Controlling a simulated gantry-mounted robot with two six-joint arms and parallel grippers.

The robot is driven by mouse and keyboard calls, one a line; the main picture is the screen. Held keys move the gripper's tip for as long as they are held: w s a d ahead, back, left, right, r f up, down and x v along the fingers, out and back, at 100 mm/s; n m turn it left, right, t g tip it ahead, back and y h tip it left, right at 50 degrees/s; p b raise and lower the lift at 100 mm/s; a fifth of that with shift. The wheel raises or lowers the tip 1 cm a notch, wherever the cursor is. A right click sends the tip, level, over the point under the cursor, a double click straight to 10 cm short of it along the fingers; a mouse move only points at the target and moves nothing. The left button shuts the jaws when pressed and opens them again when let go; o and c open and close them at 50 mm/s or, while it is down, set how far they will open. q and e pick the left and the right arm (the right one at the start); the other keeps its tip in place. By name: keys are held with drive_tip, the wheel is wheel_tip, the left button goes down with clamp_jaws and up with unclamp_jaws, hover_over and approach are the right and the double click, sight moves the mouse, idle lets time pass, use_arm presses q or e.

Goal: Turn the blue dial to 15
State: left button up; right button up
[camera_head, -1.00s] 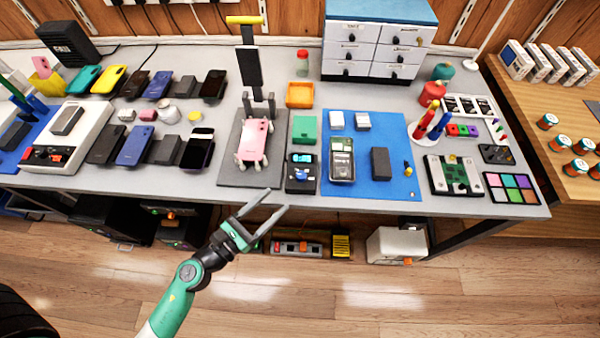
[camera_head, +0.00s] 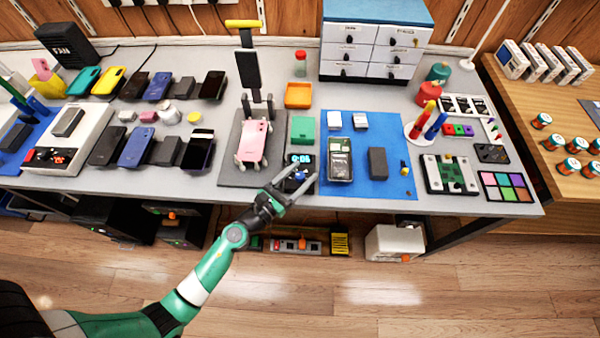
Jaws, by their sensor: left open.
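A small black device (camera_head: 291,158) with a lit display (camera_head: 301,159) stands near the table's front edge, between the phone stand's grey mat and the blue mat. Small digits show on the display, too small to read surely. The blue dial (camera_head: 298,176) is on the device's front half, partly hidden by my gripper. My left gripper (camera_head: 302,171) is open, its two fingers reaching over the device on either side of the dial. I cannot tell whether they touch it. My right gripper is not in view.
A pink phone (camera_head: 253,139) rests in a stand on the grey mat (camera_head: 228,177) to the left. The blue mat (camera_head: 398,183) with an opened phone (camera_head: 340,160) lies close on the right. A green block (camera_head: 303,128) sits just behind the device.

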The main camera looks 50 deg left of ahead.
use_arm(q)
clamp_jaws()
drive_tip(key=shift+a+h, duration=0.1)
drive_tip(key=shift+h, duration=0.2)
drive_tip(key=shift+f+m+h+b, duration=0.1)
drive_tip(key=shift+m+h+b, duration=0.35)
drive_tip(key=shift+m+h, duration=1.15)
drive_tip(key=shift+h, duration=0.6)
unclamp_jaws()
